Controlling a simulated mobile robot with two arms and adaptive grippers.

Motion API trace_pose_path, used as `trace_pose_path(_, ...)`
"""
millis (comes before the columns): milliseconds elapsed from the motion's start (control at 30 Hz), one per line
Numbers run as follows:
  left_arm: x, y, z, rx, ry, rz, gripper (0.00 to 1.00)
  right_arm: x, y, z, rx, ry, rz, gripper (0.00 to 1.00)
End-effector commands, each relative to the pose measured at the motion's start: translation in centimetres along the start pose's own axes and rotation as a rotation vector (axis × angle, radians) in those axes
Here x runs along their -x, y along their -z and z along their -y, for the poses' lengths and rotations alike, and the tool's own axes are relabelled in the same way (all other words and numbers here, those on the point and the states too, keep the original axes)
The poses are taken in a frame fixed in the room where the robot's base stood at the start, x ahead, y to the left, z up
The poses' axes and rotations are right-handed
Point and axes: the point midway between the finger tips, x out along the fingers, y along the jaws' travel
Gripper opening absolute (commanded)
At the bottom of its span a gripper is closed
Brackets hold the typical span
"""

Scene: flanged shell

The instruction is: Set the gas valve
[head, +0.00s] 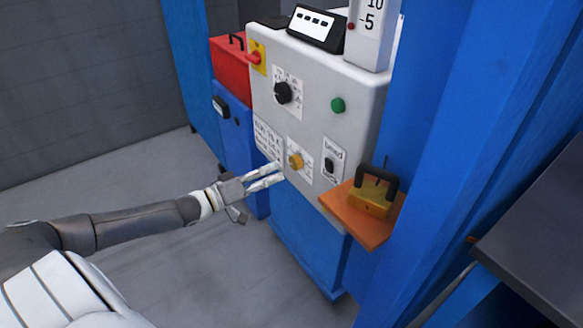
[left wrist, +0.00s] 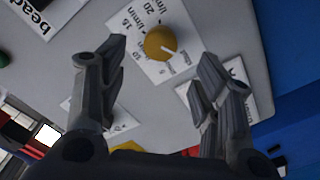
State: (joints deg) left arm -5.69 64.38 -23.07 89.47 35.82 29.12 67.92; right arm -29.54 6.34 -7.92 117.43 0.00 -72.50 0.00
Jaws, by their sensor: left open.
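The gas valve is a round yellow knob (head: 296,161) on a white dial label on the front of the grey machine panel (head: 315,110). In the left wrist view the knob (left wrist: 160,43) has a white pointer line toward the lower right, and its label shows numbers and "l/min". My left gripper (head: 281,172) is open and empty, its fingers reaching toward the panel just below and left of the knob. In the left wrist view the knob appears between and beyond the fingertips (left wrist: 165,52); contact cannot be told. My right gripper is not in view.
A black knob (head: 283,93) and a green button (head: 338,105) sit higher on the panel. A black "bead" switch (head: 330,163) is right of the yellow knob. An orange shelf (head: 345,218) with a yellow, black-handled block (head: 370,197) juts out at right. The floor at left is clear.

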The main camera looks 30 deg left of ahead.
Motion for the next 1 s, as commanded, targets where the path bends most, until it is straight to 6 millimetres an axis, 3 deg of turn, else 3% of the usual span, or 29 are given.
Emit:
trace_pose_path(500,-6.1,-0.1,0.1,0.0,0.0,-0.002,0.59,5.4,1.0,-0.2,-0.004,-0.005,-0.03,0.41)
trace_pose_path(1000,-7.3,-0.1,0.1,-0.001,0.003,0.001,0.59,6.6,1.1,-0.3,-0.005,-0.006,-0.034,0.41)
